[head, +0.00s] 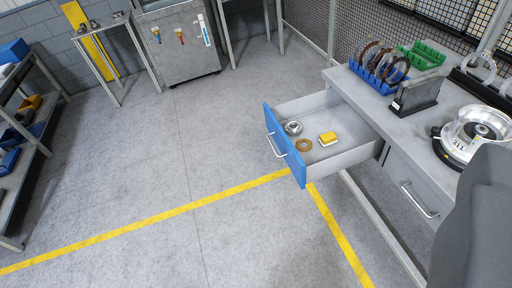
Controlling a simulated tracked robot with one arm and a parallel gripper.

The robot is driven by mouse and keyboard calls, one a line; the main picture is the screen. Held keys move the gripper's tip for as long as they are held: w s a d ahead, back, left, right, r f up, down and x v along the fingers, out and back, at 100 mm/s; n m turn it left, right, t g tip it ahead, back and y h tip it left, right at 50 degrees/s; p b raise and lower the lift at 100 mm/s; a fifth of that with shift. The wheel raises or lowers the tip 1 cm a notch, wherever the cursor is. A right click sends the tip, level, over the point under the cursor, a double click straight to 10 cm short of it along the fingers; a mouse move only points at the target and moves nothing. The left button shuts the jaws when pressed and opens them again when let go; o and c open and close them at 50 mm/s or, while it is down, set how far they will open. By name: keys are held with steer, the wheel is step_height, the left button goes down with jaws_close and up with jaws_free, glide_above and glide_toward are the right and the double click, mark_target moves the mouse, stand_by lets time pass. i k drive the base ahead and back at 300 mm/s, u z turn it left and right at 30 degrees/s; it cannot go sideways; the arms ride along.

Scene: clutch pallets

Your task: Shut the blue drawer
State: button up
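The blue drawer (284,147) is pulled well out of the grey workbench (428,122). Its blue front with a pale bar handle (276,146) faces left, over the floor. Inside lie a metal ring-shaped part (293,127), a brown ring (303,145) and a yellow and white block (327,138). My gripper's fingers are not seen. A dark grey shape at the lower right edge looks like part of my arm; it covers some of the bench.
A closed grey drawer (413,186) sits right of the open one. The bench top holds a blue rack (378,78) with rings, a green bin (422,56) and a silver round part (476,132). Shelving (35,120) stands left. The floor (150,165) before the drawer is clear.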

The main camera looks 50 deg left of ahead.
mark_target(325, 111)
steer(key=u, duration=0.9)
steer(key=i, duration=1)
steer(key=k, duration=1.3)
steer(key=z, duration=0.45)
steer(key=i, duration=1.6)
steer(key=u, duration=0.3)
